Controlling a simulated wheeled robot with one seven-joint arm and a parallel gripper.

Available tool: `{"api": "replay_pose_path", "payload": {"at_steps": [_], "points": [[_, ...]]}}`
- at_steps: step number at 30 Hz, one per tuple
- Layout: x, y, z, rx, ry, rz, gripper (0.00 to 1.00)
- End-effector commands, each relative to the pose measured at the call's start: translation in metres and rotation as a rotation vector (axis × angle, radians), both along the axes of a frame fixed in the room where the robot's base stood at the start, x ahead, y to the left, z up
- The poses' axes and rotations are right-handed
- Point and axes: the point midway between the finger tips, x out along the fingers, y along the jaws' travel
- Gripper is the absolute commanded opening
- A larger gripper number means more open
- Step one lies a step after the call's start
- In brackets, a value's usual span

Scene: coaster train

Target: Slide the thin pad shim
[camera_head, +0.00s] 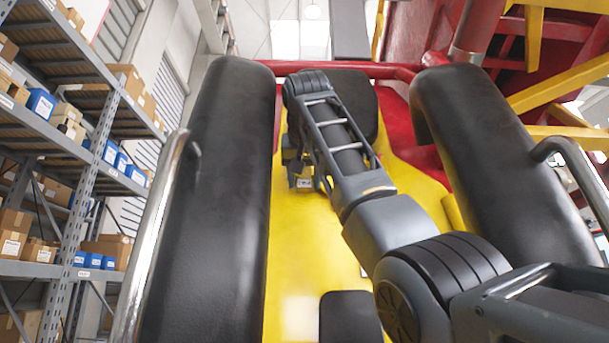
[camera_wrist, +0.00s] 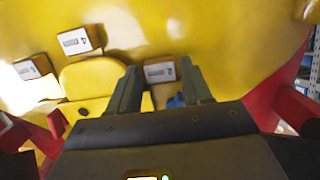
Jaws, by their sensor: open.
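My gripper (camera_wrist: 160,80) is open in the wrist view, its two dark fingers pointing at a yellow surface (camera_wrist: 185,30). A brown block with a white numbered label (camera_wrist: 158,73) shows between the fingertips, and a small blue patch lies below it. Two similar labelled brown blocks are to the left, one upper (camera_wrist: 80,41) and one far left (camera_wrist: 30,68). I cannot tell which thing, if any, is the thin pad shim. In the head view my gripper (camera_head: 298,172) is small and partly hidden by my arm, with a small labelled block (camera_head: 304,184) beside it.
Black padded restraints stand left (camera_head: 215,200) and right (camera_head: 500,150) of the yellow seat (camera_head: 305,260), with my arm reaching between them. Metal grab bars (camera_head: 150,240) flank them. Shelves of boxes (camera_head: 70,130) stand at far left; red and yellow beams (camera_head: 560,85) fill the upper right.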

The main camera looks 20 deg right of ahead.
Motion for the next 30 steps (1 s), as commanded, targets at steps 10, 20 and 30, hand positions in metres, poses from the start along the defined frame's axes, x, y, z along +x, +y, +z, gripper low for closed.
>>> {"api": "replay_pose_path", "payload": {"at_steps": [10,20,30], "points": [[0.0065,-0.0024,-0.0033,0.000,0.000,0.000,0.49],[0.0063,-0.0024,-0.0031,0.000,0.000,0.000,0.21],[0.0062,-0.0022,-0.0028,0.000,0.000,0.000,0.00]]}}
